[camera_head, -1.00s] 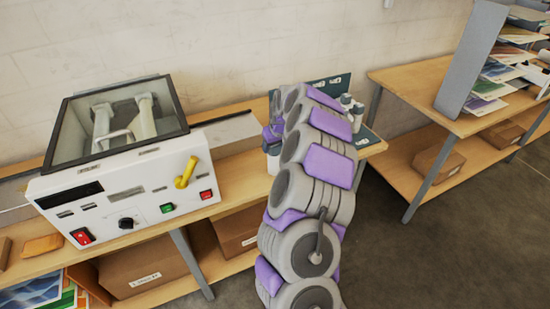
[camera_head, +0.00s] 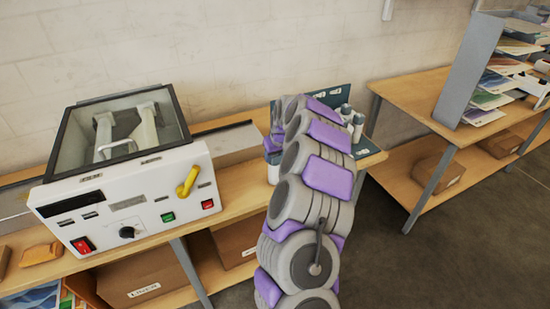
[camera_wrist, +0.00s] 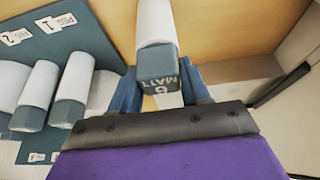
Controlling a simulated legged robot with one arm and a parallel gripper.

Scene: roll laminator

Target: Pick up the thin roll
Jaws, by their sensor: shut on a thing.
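In the wrist view, my gripper (camera_wrist: 159,72) has its two blue fingers on either side of a white roll (camera_wrist: 155,22) with a dark teal end block. The block is lettered "MATT" with a figure that looks like 6. The fingers are shut on this end, and the white body reaches away to the top edge. How thick it is against the other rolls is hard to tell. In the head view, my arm hides most of the gripper and the held roll.
Rolls also stand right of my arm (camera_head: 357,128). The white laminator (camera_head: 130,205) is left on the bench. A sorter shelf (camera_head: 468,72) is right.

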